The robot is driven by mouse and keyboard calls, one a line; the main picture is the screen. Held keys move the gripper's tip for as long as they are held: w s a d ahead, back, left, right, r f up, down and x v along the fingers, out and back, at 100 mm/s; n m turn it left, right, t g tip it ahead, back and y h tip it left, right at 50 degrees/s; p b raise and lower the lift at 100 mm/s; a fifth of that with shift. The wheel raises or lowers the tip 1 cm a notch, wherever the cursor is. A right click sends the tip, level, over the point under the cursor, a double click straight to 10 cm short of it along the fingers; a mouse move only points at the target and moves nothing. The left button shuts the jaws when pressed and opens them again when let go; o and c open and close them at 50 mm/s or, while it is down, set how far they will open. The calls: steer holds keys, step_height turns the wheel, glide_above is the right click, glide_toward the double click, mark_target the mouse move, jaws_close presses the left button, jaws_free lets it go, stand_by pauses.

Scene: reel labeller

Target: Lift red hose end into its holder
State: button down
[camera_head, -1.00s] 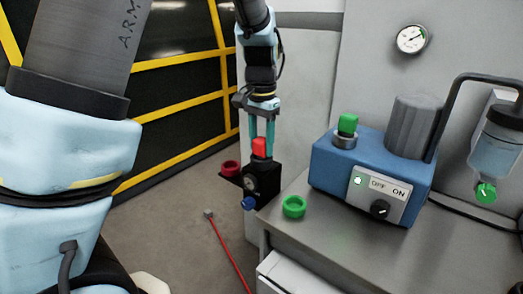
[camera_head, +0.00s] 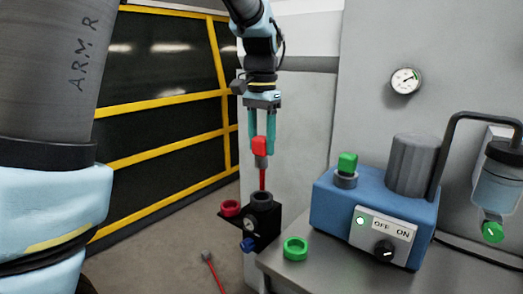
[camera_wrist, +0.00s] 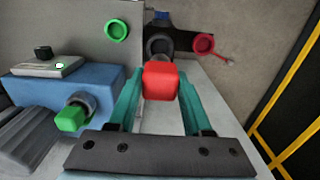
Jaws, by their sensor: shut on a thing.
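My gripper (camera_head: 262,150) is shut on the red hose end (camera_head: 260,145), a red block with a grey collar below it. It hangs upright above the black block (camera_head: 267,224). A thin red hose (camera_head: 262,179) runs from the collar down to the dark round port (camera_head: 262,198) on top of that block. In the wrist view the red end (camera_wrist: 160,82) sits between the two teal fingers. A red ring (camera_head: 230,208) is on the block's left side, apart from the red end; it also shows in the wrist view (camera_wrist: 204,43).
A green ring (camera_head: 295,249) is at the grey bench's left edge. A blue machine (camera_head: 335,206) with a green-capped port (camera_head: 347,162) stands to the right. A red line with a grey tip (camera_head: 206,255) lies on the floor. A yellow-framed dark panel (camera_head: 165,95) is behind.

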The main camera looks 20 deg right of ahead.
mark_target(261, 137)
steer(key=shift+r+p, duration=2.55)
steer(key=shift+r, duration=0.5)
